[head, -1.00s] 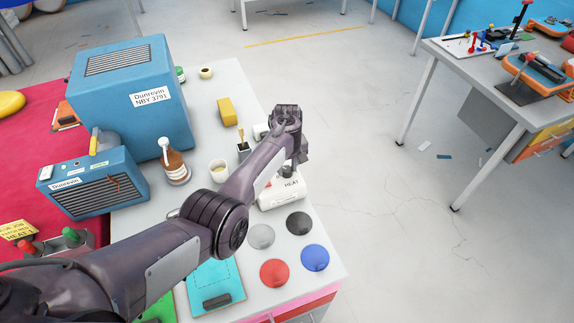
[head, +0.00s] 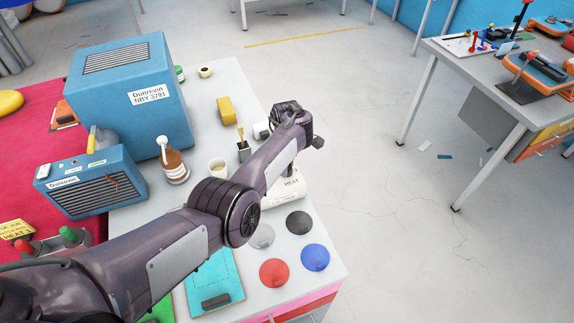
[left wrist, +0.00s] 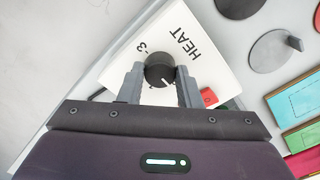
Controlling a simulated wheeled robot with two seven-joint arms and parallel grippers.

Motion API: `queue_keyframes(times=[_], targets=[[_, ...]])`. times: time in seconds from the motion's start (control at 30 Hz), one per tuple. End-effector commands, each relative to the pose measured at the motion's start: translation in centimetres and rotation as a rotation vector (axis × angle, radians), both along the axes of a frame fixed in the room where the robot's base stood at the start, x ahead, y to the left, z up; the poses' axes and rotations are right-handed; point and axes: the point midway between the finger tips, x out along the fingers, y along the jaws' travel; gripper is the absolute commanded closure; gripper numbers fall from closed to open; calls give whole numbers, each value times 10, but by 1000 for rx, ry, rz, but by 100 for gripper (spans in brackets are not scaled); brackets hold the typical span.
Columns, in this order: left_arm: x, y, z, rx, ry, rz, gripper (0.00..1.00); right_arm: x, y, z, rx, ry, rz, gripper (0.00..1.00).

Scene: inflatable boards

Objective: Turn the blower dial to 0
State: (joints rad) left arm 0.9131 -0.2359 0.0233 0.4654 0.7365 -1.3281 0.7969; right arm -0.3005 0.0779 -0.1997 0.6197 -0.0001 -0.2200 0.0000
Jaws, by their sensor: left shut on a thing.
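A white box marked HEAT (left wrist: 182,38) carries a round black dial (left wrist: 160,70), with a "3" printed beside it. A white mark shows on the dial's lower edge in the left wrist view. My left gripper (left wrist: 159,82) is shut on the dial, one finger on each side. A red part (left wrist: 208,96) sits on the box beside the right finger. In the head view the white box (head: 288,190) stands near the table's right edge, partly covered by my left arm, which hides the dial and fingertips. My right gripper is not in view.
Grey, black (head: 299,222), red (head: 274,272) and blue (head: 315,257) discs lie in front of the box. Floor right of the table is open.

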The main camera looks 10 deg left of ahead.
Motion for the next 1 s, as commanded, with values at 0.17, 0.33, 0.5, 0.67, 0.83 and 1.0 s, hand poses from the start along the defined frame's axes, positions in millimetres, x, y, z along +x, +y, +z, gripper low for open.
queue_keyframes(times=[0.17, 0.33, 0.5, 0.67, 0.83, 1.0], targets=[[0, 0, 0, 0, 0, 38, 92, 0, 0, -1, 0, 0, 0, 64], [0, 0, 0, 0, 1, 50, 92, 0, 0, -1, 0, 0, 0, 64], [0, 0, 0, 0, 1, 51, 92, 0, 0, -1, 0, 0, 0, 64], [0, 0, 0, 0, 1, 51, 66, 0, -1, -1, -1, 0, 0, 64], [0, 0, 0, 0, 1, 50, 47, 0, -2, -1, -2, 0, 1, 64], [0, 0, 0, 0, 1, 49, 47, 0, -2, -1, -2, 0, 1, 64]])
